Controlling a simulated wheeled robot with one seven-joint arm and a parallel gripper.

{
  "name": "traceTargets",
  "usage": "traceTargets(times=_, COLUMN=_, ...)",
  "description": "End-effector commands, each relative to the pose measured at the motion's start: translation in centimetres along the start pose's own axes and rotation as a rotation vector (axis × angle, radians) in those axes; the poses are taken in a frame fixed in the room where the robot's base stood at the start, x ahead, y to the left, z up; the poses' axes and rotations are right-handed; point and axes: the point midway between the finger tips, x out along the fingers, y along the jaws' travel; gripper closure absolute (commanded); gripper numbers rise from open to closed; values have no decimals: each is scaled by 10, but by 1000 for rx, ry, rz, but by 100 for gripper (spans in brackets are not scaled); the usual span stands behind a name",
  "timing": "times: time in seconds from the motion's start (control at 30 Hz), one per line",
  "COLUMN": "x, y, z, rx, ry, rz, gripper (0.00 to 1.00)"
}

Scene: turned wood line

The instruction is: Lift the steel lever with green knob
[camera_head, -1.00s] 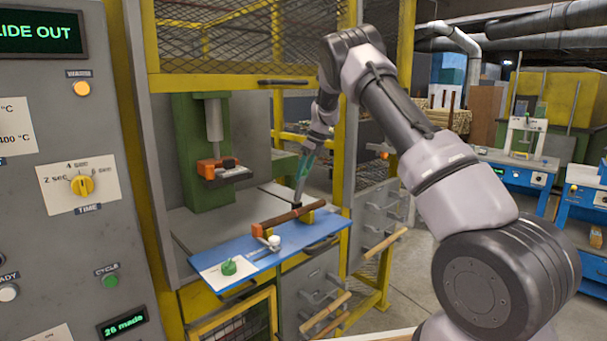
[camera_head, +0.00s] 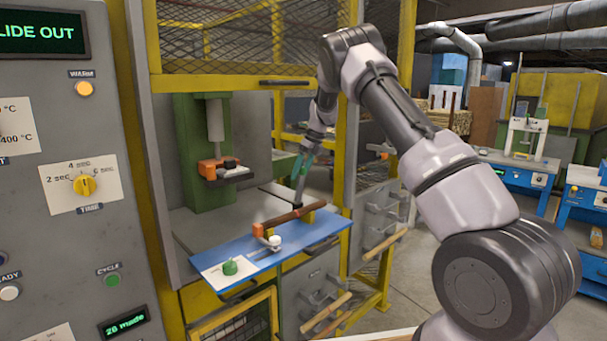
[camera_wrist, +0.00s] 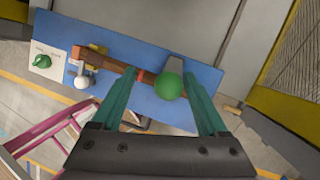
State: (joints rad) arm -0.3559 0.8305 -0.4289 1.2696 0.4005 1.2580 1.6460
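The steel lever's green ball knob (camera_wrist: 170,86) shows in the wrist view, near the right end of a blue slide board. Its short grey steel arm (camera_wrist: 174,64) reaches away behind the ball. My gripper (camera_wrist: 161,77) is open, with one teal finger on each side of the knob in the picture; I cannot tell whether either touches it. In the head view my gripper (camera_head: 298,198) points down over the right end of the blue board, and the lever cannot be made out there.
The blue board (camera_head: 312,238) holds a brown turned wood bar (camera_head: 290,217), a white knob (camera_head: 275,242) and a smaller green knob (camera_head: 230,267) on a white plate. A yellow guard post (camera_head: 345,150) stands close to my arm. A control panel (camera_head: 60,230) is at left.

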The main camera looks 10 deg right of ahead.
Motion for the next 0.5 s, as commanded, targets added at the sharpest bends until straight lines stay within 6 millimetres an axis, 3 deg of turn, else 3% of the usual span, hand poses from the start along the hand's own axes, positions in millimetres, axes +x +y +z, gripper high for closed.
traceTargets(times=0.33, x=-1, y=-5, z=-5, rx=6, ry=6, rz=-5, gripper=29)
traceTargets(times=0.5, x=-18, y=-4, z=-3, rx=4, ry=3, rz=-6, gripper=29)
